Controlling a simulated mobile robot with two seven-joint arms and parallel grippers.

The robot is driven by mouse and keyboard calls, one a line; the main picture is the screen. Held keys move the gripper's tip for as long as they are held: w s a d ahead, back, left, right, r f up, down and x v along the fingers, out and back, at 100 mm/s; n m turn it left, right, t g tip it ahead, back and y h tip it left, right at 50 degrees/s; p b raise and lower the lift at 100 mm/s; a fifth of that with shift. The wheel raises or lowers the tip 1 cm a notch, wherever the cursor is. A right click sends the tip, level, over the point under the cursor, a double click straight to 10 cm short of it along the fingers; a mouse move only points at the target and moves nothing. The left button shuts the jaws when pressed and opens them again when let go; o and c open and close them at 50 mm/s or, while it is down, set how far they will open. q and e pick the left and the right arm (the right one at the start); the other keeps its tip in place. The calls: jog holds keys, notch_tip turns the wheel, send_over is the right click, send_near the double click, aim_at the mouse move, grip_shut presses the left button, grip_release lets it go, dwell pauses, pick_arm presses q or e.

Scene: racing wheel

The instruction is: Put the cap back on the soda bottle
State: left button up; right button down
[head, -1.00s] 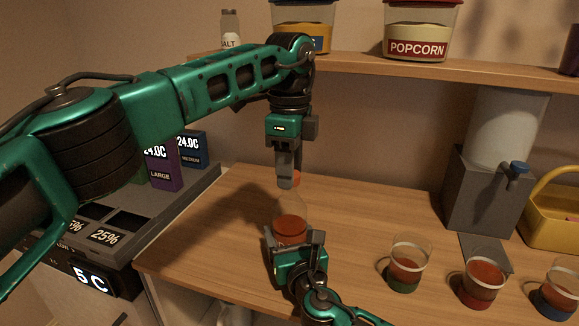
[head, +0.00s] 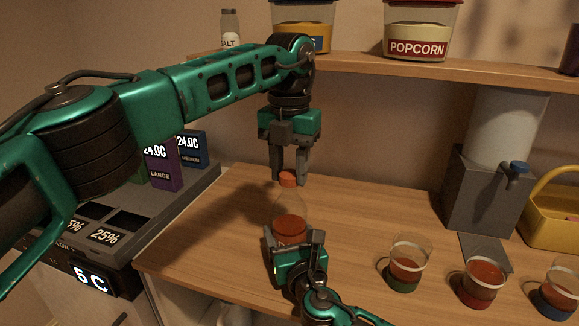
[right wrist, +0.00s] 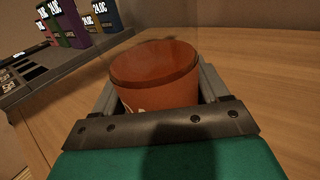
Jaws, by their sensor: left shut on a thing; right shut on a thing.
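The clear soda bottle (head: 289,207) with red-orange soda stands upright on the wooden counter. The small red cap (head: 289,179) is at the top of its neck, between the fingertips of my left gripper (head: 289,176), which points straight down from above and is shut on the cap. Whether the cap is seated on the thread cannot be told. My right gripper (head: 294,244) is shut around the lower part of the bottle from the front. In the right wrist view the bottle's red-orange lower part (right wrist: 155,75) sits between its two fingers.
Several cups of red drink (head: 407,265) stand at the right on the counter (head: 365,215). A grey dispenser (head: 485,195) and yellow basket (head: 550,215) are behind them. A shelf (head: 440,66) with a popcorn tub (head: 420,30) runs above. Price boxes (head: 163,168) stand at the left.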

pick_arm(q)
jog(key=m, duration=0.7)
jog(key=shift+m, duration=0.3)
jog(key=m, duration=0.3)
jog(key=shift+m, duration=0.3)
jog(key=m, duration=0.4)
jog(key=o, duration=1.2)
jog(key=shift+o, duration=0.2)
jog(key=shift+r, duration=3.75)
pick_arm(e)
grip_release()
